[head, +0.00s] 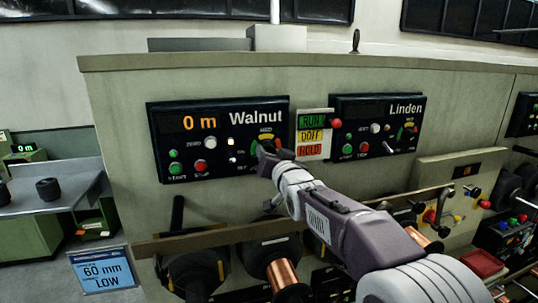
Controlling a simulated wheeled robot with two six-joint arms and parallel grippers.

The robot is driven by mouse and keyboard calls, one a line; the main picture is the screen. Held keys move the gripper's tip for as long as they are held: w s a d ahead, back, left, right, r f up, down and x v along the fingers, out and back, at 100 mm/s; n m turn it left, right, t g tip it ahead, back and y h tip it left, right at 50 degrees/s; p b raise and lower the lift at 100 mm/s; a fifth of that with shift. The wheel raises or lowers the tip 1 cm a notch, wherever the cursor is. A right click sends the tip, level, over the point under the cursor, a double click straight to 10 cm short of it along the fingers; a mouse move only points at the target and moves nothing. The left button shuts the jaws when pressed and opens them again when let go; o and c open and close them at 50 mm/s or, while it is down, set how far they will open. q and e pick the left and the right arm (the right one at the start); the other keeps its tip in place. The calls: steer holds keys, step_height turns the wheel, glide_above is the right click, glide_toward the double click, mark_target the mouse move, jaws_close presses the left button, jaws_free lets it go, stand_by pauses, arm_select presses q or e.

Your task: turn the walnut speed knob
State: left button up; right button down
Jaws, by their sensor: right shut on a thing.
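The Walnut panel (219,140) is a black box on the machine's front, with an orange "0 m" readout and a white "Walnut" label. Its speed knob sits under a yellow "MED" mark (266,137) at the panel's right side. My right gripper (268,150) is at that knob and shut on it. The gripper and wrist hide most of the knob, so its pointer cannot be read. My left gripper is not in view.
A similar Linden panel (377,126) is to the right, past a RUN/DOFF/HOLD sign (311,136). A rail (215,239) and copper spools (285,276) are below. A blue "60 mm LOW" sign (101,271) stands lower left.

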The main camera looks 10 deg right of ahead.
steer(key=c, duration=0.9)
jaws_free()
steer(key=shift+s, duration=0.1)
steer(key=s+b, duration=0.4)
steer(key=s, duration=0.5)
steer(key=shift+s+d, duration=0.15)
steer(key=shift+d, duration=0.05)
steer(key=shift+w, duration=0.2)
